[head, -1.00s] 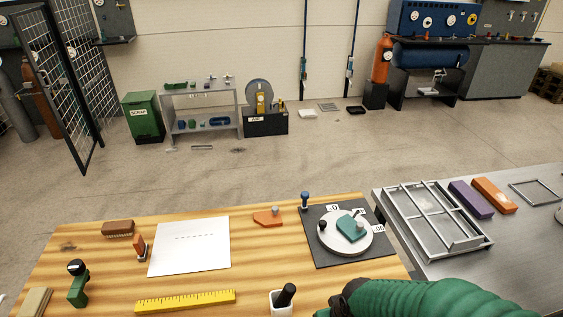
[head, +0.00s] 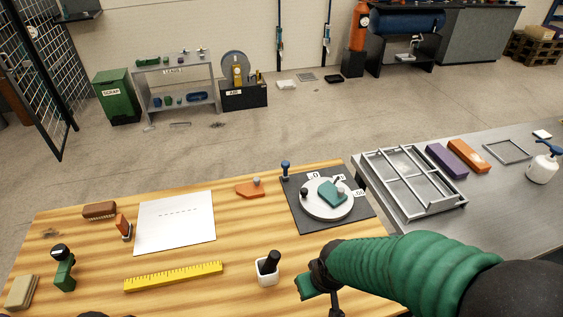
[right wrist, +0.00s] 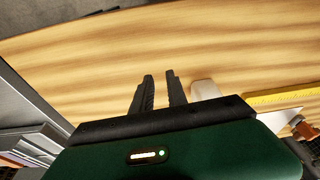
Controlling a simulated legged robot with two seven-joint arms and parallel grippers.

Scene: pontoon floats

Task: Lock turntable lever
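The turntable is a pale round disc (head: 318,212) on a dark square plate (head: 355,222) at the right of the wooden bench. A teal block (head: 326,194) with a grey knob sits on the disc, and a black knob (head: 304,192) is at its left rim. A blue-topped upright lever (head: 285,168) stands at the plate's far left corner. My right gripper (head: 322,304) is in front of the plate, apart from it, its fingers partly cut off in the head view. In the right wrist view its two fingers (right wrist: 159,76) are apart with nothing between them. My left gripper is not seen.
A white cup (head: 266,273) with a black-handled item stands left of my right gripper. A yellow ruler (head: 174,277), white sheet (head: 175,222) and orange piece (head: 250,189) lie on the bench. A metal frame (head: 413,182) lies on the grey table at right.

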